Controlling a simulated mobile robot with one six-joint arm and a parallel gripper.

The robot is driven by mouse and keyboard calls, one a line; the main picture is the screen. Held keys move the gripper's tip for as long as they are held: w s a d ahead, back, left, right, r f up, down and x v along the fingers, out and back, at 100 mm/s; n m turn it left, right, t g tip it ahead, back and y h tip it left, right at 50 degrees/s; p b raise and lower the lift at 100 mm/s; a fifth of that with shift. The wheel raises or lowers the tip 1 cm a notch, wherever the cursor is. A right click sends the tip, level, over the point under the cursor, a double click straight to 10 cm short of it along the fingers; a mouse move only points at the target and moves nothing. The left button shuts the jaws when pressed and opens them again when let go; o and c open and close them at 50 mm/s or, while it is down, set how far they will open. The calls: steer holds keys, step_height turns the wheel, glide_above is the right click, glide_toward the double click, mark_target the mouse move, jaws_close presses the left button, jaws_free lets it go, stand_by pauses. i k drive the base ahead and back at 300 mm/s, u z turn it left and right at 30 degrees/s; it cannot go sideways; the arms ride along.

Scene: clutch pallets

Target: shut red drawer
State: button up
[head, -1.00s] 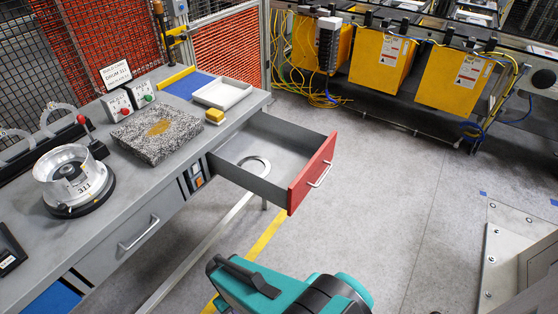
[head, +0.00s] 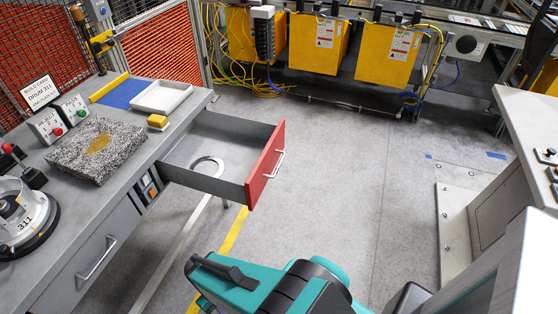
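The red drawer (head: 265,166) is pulled well out from the right end of the grey workbench (head: 128,190). Its red front has a pale bar handle (head: 273,164) and faces right. A pale ring (head: 208,166) lies on the drawer floor. My teal and black arm shows at the bottom middle, in front of and below the drawer, apart from it. My gripper is not in the picture.
A grey machine (head: 510,195) stands at right. Open floor (head: 350,190) lies right of the drawer.

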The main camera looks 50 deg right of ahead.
mark_target(249, 150)
steer(key=u, duration=1.35)
steer(key=k, duration=0.1)
steer(key=z, duration=2.9)
steer(key=k, duration=0.95)
steer(key=u, duration=0.15)
steer(key=i, duration=0.7)
